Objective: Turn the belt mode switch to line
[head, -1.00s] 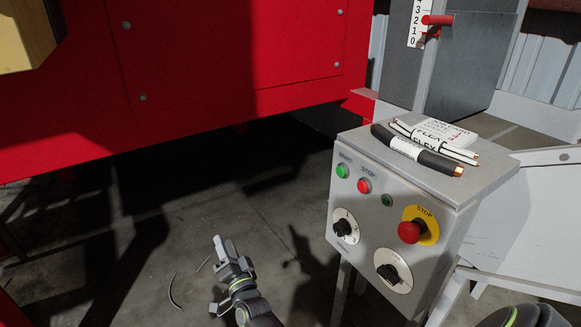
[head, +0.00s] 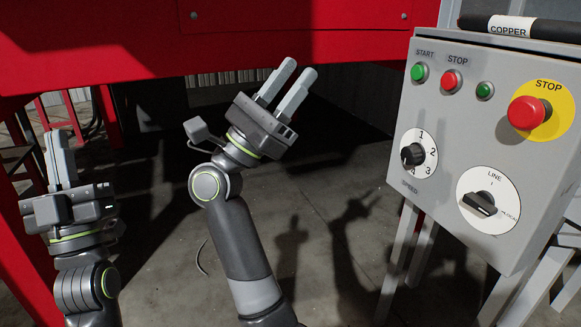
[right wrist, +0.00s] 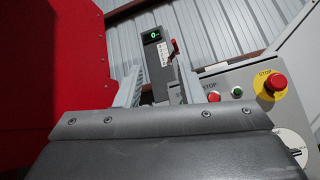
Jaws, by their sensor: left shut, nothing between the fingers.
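The belt mode switch (head: 480,204) is a black knob on a white round dial, low on the right of the grey control panel. LINE is printed at the top of the dial; a second label at its right is hard to read. The knob lies slanted, one end toward that right label, not upright toward LINE. My right gripper (head: 300,68) is raised left of the panel, open and empty, apart from the switch. Its fingers also show in the right wrist view (right wrist: 160,82). My left gripper (head: 58,136) is shut and empty at the far left.
The panel (head: 445,120) also carries a speed dial (head: 413,154), a green start button (head: 418,72), a red stop button (head: 450,81) and a red emergency stop (head: 527,113). A cable piece labelled COPPER (head: 510,26) lies on top. A red machine (head: 130,45) stands behind.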

